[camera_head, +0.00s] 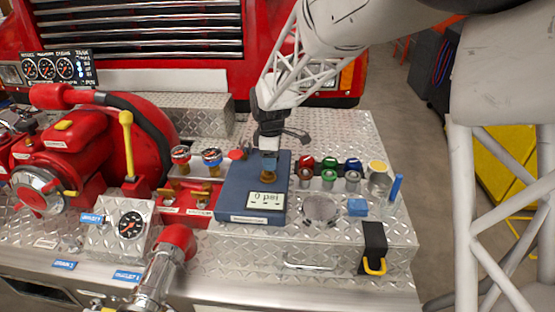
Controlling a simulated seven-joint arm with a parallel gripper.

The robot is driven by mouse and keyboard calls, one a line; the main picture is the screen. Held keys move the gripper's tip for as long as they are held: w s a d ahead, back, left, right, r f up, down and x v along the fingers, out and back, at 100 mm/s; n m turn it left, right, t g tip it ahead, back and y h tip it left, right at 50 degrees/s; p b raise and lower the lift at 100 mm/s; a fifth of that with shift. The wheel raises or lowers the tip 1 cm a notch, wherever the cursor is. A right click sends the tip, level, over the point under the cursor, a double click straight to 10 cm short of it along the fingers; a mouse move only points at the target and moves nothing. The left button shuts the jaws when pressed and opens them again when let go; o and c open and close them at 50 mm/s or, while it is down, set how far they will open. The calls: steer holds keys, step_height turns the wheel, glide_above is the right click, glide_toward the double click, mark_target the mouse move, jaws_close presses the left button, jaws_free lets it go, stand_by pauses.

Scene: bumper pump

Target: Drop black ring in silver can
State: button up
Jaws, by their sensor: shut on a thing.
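My gripper (269,158) points down over the blue pressure tester (238,195), which reads 0 psi. It is shut on a small piece; the piece is mostly hidden between the fingers and I cannot tell whether it is the black ring. A small brass-coloured part (269,177) shows just below the fingertips, and I cannot tell if they touch. The silver can (378,184) stands upright to the right on the diamond plate, with a yellowish round top or inside. I cannot make out a black ring anywhere.
Several coloured caps and fittings (330,170) stand between the tester and the can. A round silver disc (320,208), a small blue block (357,207) and an upright blue stick (396,187) are near the can. A black strap with a yellow hook (374,247) hangs over the front edge.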

steer(key=w+d, duration=0.1)
steer(key=d, duration=0.4)
steer(key=w+d, duration=0.1)
steer(key=d, duration=0.5)
steer(key=w+d, duration=0.1)
steer(key=d, duration=0.4)
steer(key=shift+w+d+f, duration=0.15)
steer(key=shift+d, duration=0.05)
glide_toward(383, 175)
step_height(383, 175, down, 3)
steer(key=s+a, duration=0.1)
steer(key=s, duration=0.2)
steer(key=shift+a, duration=0.15)
steer(key=shift+f, duration=2.25)
